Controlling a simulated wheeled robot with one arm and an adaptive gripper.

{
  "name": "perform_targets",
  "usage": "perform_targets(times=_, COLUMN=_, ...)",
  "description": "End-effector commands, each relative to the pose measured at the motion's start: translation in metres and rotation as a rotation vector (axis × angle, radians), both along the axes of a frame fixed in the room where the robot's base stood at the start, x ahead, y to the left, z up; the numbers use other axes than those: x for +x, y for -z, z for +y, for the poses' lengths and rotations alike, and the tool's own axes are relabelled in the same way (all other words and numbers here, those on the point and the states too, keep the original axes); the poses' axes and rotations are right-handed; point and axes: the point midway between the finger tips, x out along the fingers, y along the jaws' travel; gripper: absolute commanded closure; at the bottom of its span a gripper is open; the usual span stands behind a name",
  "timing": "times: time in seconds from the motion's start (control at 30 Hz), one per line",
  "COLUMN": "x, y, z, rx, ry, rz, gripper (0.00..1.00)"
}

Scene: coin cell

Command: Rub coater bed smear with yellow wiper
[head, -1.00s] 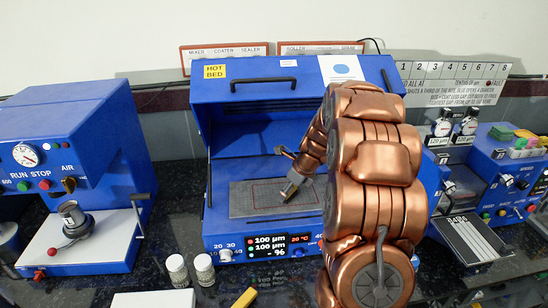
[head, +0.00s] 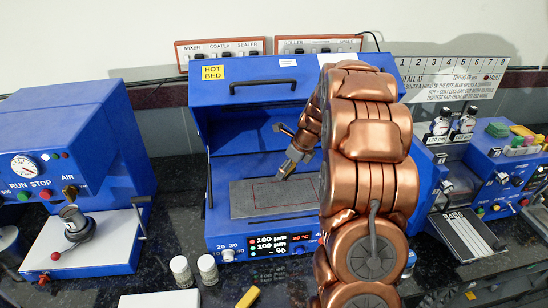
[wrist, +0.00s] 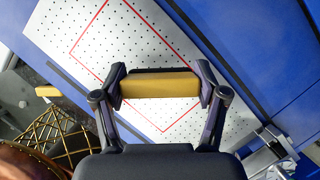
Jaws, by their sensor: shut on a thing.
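My gripper (wrist: 160,88) is shut on a yellow wiper (wrist: 160,85), a block with a dark strip along one long side, held crosswise between the fingers. In the wrist view it is in front of the pale perforated coater bed (wrist: 70,25), partly over the bed's red outline. In the head view my gripper (head: 283,174) is over the grey bed (head: 245,204) inside the open blue coater (head: 255,120). I cannot tell whether the wiper touches the bed. No smear can be made out; the wiper, gripper and arm hide part of the bed.
Another yellow block (head: 248,298) lies on the dark bench in front of the coater. Two small jars (head: 207,269) stand near it. The coater's raised lid is above the bed. Blue machines stand on both sides, one with a gauge (head: 23,165).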

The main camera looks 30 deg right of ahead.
Motion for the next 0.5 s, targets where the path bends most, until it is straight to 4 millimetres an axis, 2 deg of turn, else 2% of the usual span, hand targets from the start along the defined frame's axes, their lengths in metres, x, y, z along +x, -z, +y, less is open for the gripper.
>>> perform_targets(times=0.03, x=0.001, y=-0.008, z=0.001, rx=-0.001, ry=-0.002, rz=0.0, gripper=0.66)
perform_targets(times=0.3, x=0.003, y=-0.028, z=0.005, rx=-0.001, ry=-0.011, rz=-0.003, gripper=0.66)
perform_targets(times=0.5, x=0.003, y=-0.031, z=0.006, rx=-0.001, ry=-0.011, rz=-0.001, gripper=0.66)
